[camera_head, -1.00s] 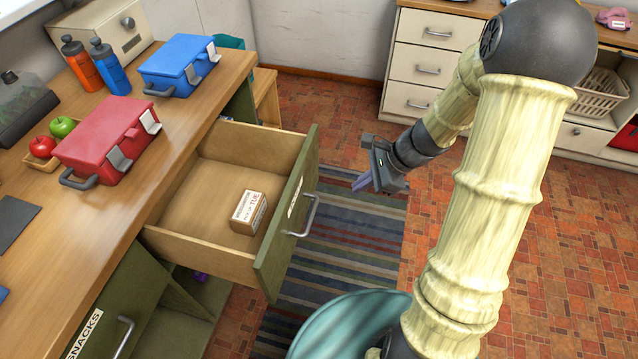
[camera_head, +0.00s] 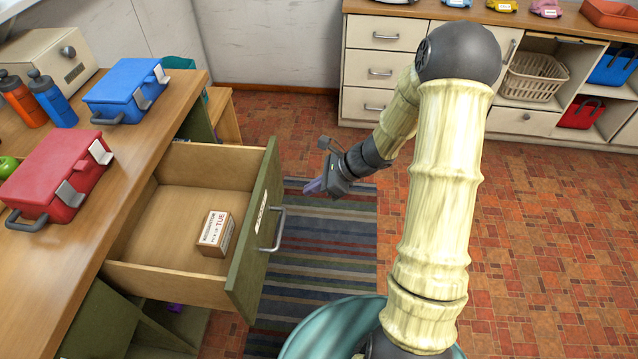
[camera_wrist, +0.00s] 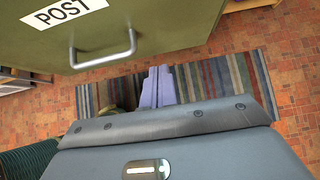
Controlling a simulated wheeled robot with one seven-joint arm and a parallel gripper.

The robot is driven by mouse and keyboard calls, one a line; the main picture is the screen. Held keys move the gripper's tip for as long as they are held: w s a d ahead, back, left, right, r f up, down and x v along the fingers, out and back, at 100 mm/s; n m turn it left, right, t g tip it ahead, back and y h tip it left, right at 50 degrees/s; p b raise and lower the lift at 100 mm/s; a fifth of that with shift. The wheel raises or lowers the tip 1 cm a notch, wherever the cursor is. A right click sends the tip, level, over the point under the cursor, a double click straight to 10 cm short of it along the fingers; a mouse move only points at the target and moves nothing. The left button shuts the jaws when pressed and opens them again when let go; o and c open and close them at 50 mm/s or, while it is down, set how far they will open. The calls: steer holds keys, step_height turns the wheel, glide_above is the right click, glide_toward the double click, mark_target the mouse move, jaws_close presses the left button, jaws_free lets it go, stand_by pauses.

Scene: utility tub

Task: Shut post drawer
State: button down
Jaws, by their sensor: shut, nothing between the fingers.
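The post drawer (camera_head: 180,275) is pulled well out from the wooden counter. Its green front has a silver bar handle (camera_head: 275,230) and a white label, which reads POST in the wrist view (camera_wrist: 62,12). A small brown and white box (camera_head: 216,234) lies inside the drawer. My gripper (camera_head: 314,187) is in the air to the right of the drawer front, apart from it. Its purple fingers (camera_wrist: 157,87) are shut together and empty. In the wrist view the handle (camera_wrist: 104,54) is up and left of the fingertips.
A red case (camera_head: 58,175) and a blue case (camera_head: 125,88) stand on the counter. A striped rug (camera_head: 330,245) covers the floor beside the drawer. White cabinets (camera_head: 375,70) stand at the back. Tiled floor on the right is clear.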

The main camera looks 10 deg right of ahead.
mark_target(274, 199)
steer(key=w+a+f, duration=0.1)
steer(key=a, duration=0.1)
steer(key=a+f, duration=0.1)
steer(key=a, duration=0.2)
steer(key=w+a+f, duration=0.1)
steer(key=a, duration=0.1)
steer(key=shift+w+a+f+b, duration=0.15)
steer(key=shift+w+f+b, duration=0.2)
